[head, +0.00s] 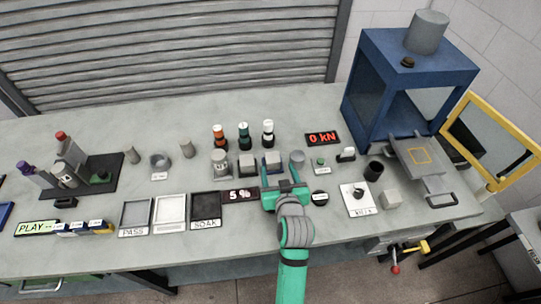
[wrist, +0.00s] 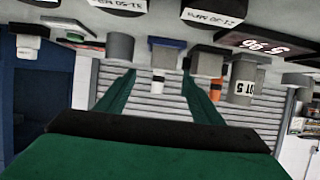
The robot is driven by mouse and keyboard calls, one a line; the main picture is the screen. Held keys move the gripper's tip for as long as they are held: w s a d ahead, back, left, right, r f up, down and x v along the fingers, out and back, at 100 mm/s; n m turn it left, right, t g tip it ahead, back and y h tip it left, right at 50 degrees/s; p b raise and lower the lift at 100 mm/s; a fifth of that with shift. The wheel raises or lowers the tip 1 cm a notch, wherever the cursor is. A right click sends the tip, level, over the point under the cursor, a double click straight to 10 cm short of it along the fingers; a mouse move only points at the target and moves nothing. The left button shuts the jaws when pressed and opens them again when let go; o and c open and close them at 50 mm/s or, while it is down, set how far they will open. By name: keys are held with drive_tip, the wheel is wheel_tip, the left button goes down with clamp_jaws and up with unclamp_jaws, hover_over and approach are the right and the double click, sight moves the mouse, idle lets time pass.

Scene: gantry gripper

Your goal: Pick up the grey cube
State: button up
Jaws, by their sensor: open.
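Several grey cubes are in view, and I cannot tell which one the task means. In the head view, one grey cube (head: 272,161) sits on a blue pad just beyond my gripper (head: 283,183). My gripper is open and empty. In the upside-down wrist view, the cube on the blue pad (wrist: 165,56) appears ahead, between the lines of my fingers (wrist: 159,78). The second cube (wrist: 208,63) appears to the right, beyond the right finger.
A labelled cylinder (head: 220,165) and a plain grey cylinder (head: 297,158) flank the two cubes. Three bottles (head: 243,136) stand behind. A blue press frame (head: 372,95) stands at the right.

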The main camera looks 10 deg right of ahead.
sight(273, 160)
drive_tip(key=x, duration=0.3)
drive_tip(key=shift+w+d+f, duration=0.15)
drive_tip(key=shift+w+f, duration=0.05)
drive_tip(key=shift+w, duration=0.05)
drive_tip(key=x, duration=0.2)
drive_tip(key=a+x, duration=0.1)
drive_tip(key=x, duration=0.1)
drive_tip(key=shift+w, duration=0.3)
drive_tip(key=shift+w+f, duration=0.25)
drive_tip(key=shift+w, duration=0.15)
drive_tip(key=c, duration=1.4)
